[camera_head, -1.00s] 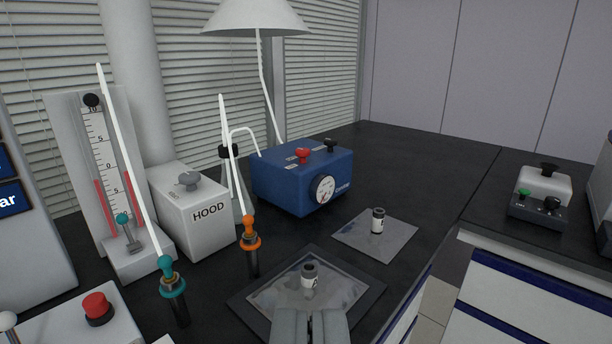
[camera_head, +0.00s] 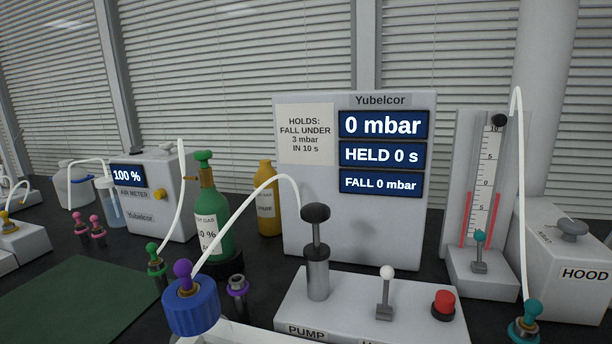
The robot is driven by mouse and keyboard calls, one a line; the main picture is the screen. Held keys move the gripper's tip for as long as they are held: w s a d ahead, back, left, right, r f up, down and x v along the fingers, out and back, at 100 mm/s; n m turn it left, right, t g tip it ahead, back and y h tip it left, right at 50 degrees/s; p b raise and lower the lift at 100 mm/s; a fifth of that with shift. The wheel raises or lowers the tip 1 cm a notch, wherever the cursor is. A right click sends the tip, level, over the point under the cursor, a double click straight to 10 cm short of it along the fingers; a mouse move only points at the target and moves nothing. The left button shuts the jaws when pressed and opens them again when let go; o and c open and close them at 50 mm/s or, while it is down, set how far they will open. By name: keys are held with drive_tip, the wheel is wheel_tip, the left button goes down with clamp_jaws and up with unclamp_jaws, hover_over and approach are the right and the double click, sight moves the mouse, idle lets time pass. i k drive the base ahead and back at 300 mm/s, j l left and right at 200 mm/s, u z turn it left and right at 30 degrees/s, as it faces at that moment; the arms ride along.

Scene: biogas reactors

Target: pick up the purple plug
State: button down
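The purple plug (camera_head: 183,270) stands upright in the blue cap (camera_head: 192,308) of a vessel at the lower left of the middle. Its rounded purple top shows, with a brass-coloured part below it. A white tube (camera_head: 262,190) rises from the plug and arcs right towards the panel. To the right of the cap is a dark socket (camera_head: 237,287) with a purple ring and an open top. The vessel's lower part is cut off by the bottom edge. My gripper is not in view.
A pump box (camera_head: 345,312) with a black-topped plunger (camera_head: 316,240), white lever and red button stands right of the cap. A green plug (camera_head: 152,250) and green gas bottle (camera_head: 207,215) stand behind left. A dark green mat (camera_head: 75,300) at the left is clear.

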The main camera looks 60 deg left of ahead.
sight(182, 269)
drive_tip(key=k+u, duration=0.35)
drive_tip(key=k+j+u, duration=0.15)
drive_tip(key=u, duration=0.2)
drive_tip(key=k+j+u, duration=0.2)
drive_tip(key=u, duration=0.15)
drive_tip(key=k, duration=0.1)
